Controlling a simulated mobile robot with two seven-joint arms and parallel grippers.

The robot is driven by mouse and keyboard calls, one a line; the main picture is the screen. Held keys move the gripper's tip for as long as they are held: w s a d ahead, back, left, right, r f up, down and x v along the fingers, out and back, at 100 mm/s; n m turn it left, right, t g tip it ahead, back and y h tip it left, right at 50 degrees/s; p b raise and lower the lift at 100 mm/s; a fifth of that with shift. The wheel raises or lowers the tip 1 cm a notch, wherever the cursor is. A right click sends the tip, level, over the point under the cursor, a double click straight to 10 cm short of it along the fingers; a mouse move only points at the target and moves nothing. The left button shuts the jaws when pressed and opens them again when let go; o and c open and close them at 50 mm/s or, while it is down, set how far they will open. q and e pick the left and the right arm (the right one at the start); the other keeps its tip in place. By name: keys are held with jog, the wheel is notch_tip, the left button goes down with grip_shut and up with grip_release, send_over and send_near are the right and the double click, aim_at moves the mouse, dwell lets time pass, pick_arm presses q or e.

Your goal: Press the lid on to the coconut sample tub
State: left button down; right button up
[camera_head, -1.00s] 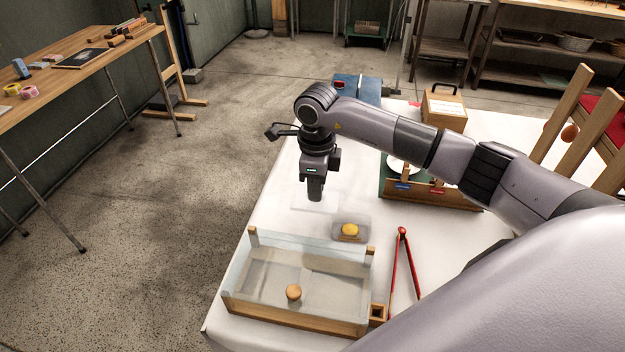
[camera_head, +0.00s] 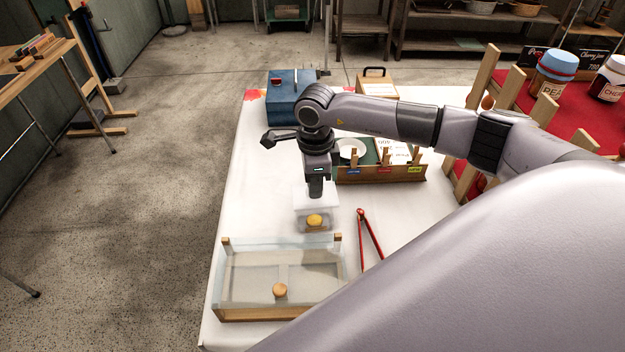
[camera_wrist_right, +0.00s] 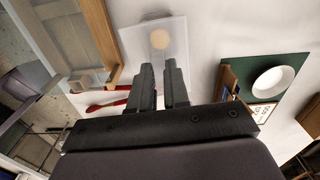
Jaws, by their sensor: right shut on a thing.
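The sample tub (camera_head: 302,226) is a small clear box on the white table, with a yellow round piece (camera_head: 314,220) inside. My right gripper (camera_head: 315,194) is shut on a thin clear square lid (camera_head: 300,199), held level. In the head view the lid overlaps the tub's far part; I cannot tell the exact height gap. In the right wrist view the fingers (camera_wrist_right: 160,85) reach to the near edge of a translucent square (camera_wrist_right: 140,38), the lid over the tub, with the piece (camera_wrist_right: 160,39) showing pale through it. My left gripper is out of view.
A clear-walled wooden case (camera_head: 240,285) with a round bun stands in front of the tub. Red tongs (camera_head: 371,235) lie to its right. A wooden divided tray (camera_head: 380,174) and a blue box (camera_head: 288,100) stand behind. Table to the left is clear.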

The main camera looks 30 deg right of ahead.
jog(key=shift+f+b, duration=1.5)
jog(key=shift+f, duration=0.8)
jog(key=shift+f+b, duration=0.45)
jog(key=shift+f, duration=0.05)
jog(key=shift+f+b, duration=0.45)
jog(key=shift+b, duration=0.2)
jog(key=o, duration=0.8)
jog(key=shift+r, duration=0.1)
jog(key=shift+r+p, duration=1.7)
jog(key=shift+r, duration=0.75)
